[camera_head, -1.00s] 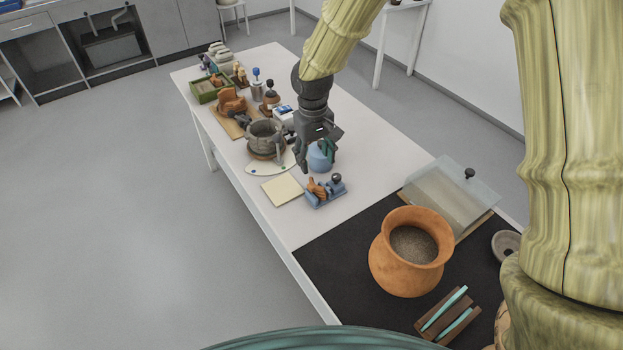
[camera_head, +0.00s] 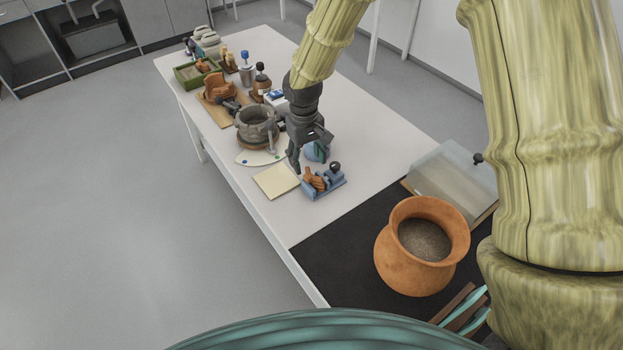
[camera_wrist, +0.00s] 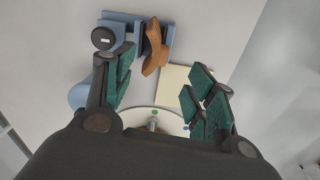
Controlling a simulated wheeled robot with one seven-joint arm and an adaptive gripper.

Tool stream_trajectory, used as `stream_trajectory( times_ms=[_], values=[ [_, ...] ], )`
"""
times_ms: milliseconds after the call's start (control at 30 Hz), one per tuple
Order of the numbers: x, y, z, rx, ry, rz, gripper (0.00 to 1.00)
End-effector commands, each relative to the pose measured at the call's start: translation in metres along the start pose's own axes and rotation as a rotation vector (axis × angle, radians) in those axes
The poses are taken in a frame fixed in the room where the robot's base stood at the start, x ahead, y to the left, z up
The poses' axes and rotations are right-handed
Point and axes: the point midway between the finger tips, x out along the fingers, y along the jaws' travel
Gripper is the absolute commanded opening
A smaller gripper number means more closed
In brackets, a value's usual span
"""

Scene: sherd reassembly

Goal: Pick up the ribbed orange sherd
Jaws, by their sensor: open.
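The ribbed orange sherd (camera_head: 312,181) stands in a blue holder (camera_head: 327,188) on the white table. In the wrist view the orange sherd (camera_wrist: 155,47) shows ahead of the fingers, beside the blue holder (camera_wrist: 133,25) with its dark round knob. My gripper (camera_head: 301,165) is above the table just behind the holder. In the wrist view my gripper (camera_wrist: 160,95) has its green-padded fingers spread wide with nothing between them. The sherd lies beyond the fingertips, nearer the left finger, and looks untouched.
A pale yellow pad (camera_head: 276,181) lies left of the holder. A grey pot (camera_head: 257,125) stands farther back. A large orange pot (camera_head: 422,245) is at the front right on a black mat (camera_head: 345,255).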

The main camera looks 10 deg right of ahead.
Motion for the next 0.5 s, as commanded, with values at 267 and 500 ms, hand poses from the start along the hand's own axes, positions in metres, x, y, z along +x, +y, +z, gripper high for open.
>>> stream_trajectory(
  times_ms=[267, 500],
  values=[
    [0.013, 0.0, 0.0, 0.0, 0.0, 0.0, 0.56],
    [0.035, 0.004, 0.001, -0.002, -0.003, 0.0, 0.56]
  ],
)
